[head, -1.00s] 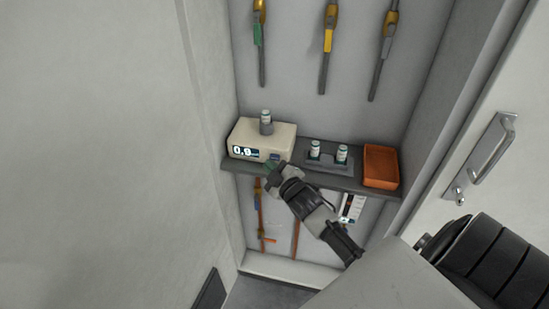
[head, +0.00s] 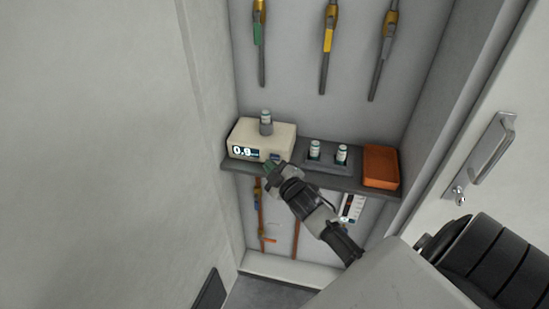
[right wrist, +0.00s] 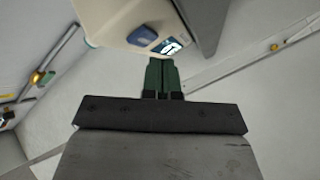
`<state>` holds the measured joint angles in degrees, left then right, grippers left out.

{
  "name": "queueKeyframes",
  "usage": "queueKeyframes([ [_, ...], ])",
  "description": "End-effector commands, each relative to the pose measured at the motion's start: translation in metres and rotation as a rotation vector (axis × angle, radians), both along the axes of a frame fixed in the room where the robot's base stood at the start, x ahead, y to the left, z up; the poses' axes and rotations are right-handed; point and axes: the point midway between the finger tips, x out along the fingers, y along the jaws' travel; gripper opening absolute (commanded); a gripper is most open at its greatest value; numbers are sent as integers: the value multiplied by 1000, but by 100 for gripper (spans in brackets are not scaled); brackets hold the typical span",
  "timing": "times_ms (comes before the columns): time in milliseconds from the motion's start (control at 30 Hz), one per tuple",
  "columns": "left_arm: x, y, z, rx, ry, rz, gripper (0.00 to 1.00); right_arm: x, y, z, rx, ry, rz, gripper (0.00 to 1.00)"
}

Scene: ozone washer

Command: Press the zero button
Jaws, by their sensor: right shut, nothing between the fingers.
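The cream meter (head: 262,134) stands on the grey shelf, with a vial in its top and a lit display (head: 244,152) that appears to read 0.9. A blue button (head: 275,156), likely the zero button, is on its front, right of the display. It also shows in the right wrist view (right wrist: 142,37), up and left of the fingertips. My right gripper (head: 270,166) is shut and empty, its green fingertips just below the meter's front. In the right wrist view the fingertips (right wrist: 163,62) are near the display, apart from the button. My left gripper is not in view.
The grey shelf (head: 228,164) also carries a holder with two vials (head: 315,150) and an orange tray (head: 381,166). Pipes with valves run on the wall above and below. A door with a handle (head: 487,155) is on the right.

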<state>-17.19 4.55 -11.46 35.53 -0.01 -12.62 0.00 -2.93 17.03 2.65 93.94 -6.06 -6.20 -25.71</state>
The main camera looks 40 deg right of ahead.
Motion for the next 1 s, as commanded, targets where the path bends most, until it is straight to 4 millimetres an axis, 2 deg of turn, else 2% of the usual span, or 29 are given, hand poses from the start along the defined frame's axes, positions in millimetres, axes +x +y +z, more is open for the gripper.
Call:
queueKeyframes([
  [1000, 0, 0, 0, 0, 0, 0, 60, 9, -11, 3, -8, -6, -1, 0],
])
